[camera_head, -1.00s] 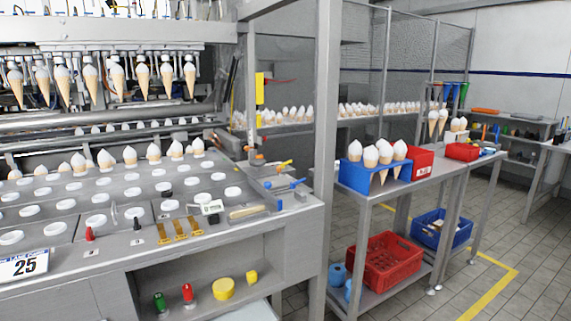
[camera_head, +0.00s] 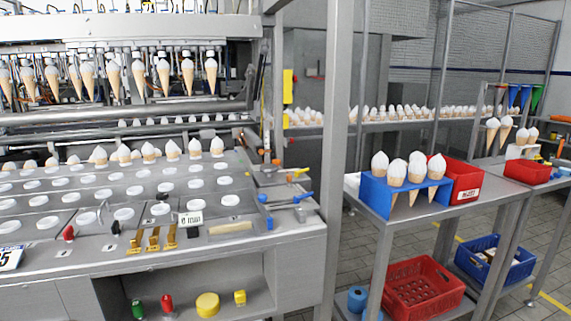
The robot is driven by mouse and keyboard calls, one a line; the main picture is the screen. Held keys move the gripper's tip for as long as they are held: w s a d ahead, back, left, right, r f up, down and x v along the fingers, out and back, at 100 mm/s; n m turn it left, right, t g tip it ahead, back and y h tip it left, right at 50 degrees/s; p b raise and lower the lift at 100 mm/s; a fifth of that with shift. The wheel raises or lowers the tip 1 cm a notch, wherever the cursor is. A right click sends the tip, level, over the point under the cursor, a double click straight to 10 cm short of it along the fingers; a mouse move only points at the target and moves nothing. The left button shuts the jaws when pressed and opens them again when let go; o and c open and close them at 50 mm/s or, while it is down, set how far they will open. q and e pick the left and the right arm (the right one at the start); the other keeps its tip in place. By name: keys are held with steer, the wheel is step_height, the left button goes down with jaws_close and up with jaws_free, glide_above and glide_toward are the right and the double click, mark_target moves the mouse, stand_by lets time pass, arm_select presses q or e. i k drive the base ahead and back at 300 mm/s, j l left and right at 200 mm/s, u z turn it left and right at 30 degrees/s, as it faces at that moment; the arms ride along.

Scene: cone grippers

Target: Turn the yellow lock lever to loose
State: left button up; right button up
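A lever with a yellow-orange handle (camera_head: 298,173) sits at the right end of the machine's worktop. It points to the right and slightly up; I cannot tell whether that position is locked or loose. A lever with a blue handle (camera_head: 303,197) sits just in front of it, with more small blue parts beside it. Several gold-yellow clips (camera_head: 153,240) stand in a row on the front strip of the worktop. Any lock marking is too small to read. Neither of my grippers is in view.
A grey frame post (camera_head: 334,130) stands right of the levers. Beyond it a metal table holds a blue cone rack (camera_head: 404,193) and a red bin (camera_head: 463,180). A red crate (camera_head: 421,287) is on its lower shelf. Tiled floor (camera_head: 480,221) shows beyond the table.

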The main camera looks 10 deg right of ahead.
mark_target(297, 173)
steer(key=i+l+u, duration=0.1)
steer(key=l+u, duration=0.3)
steer(key=l, duration=0.3)
steer(key=l+u, duration=0.4)
steer(key=l, duration=0.3)
steer(key=k+l+u, duration=0.15)
steer(key=l+u, duration=0.25)
steer(key=l, duration=0.3)
